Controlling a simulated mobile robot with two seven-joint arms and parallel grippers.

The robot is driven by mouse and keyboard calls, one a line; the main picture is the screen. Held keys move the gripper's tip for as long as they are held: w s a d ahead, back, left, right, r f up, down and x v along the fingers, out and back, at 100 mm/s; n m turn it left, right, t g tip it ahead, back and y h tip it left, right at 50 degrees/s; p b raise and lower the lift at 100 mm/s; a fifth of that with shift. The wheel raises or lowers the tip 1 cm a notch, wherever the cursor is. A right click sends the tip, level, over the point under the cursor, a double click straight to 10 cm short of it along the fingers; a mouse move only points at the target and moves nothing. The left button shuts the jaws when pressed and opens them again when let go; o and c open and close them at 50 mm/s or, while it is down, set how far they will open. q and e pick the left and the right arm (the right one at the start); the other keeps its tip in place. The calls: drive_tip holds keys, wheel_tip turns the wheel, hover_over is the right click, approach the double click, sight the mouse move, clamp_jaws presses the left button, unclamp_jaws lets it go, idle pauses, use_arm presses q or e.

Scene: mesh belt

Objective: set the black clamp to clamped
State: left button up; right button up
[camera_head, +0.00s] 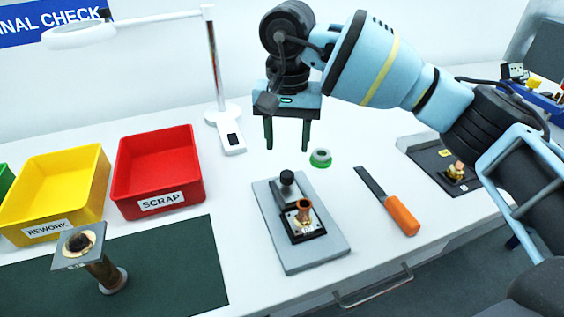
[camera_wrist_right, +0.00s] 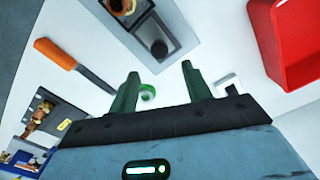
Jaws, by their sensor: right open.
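The black clamp (camera_head: 287,179) stands on a grey base plate (camera_head: 327,245) at the middle of the table, with a black knob on top. A copper-coloured fitting (camera_head: 304,212) sits in a black holder just in front of it. I cannot tell the clamp's setting. My right gripper (camera_head: 287,148) is open and empty, pointing down above and behind the clamp, apart from it. In the right wrist view the clamp's round black knob (camera_wrist_right: 159,49) shows beyond the open fingers (camera_wrist_right: 160,72). My left gripper is not in view.
An orange-handled file (camera_head: 402,215) lies right of the plate, a green ring-shaped item (camera_head: 320,158) behind it. Red (camera_head: 160,165) and yellow (camera_head: 50,190) bins stand left, with a lamp (camera_head: 212,70) behind. A plate-topped post (camera_head: 105,272) stands on the dark green mat (camera_head: 190,275). A dark tray (camera_head: 425,158) lies right.

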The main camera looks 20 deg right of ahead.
sight(287, 174)
drive_tip(key=shift+s+f, duration=0.1)
drive_tip(key=shift+s, duration=0.05)
drive_tip(key=shift+f, duration=3.75)
drive_tip(key=shift+p, duration=0.3)
clamp_jaws()
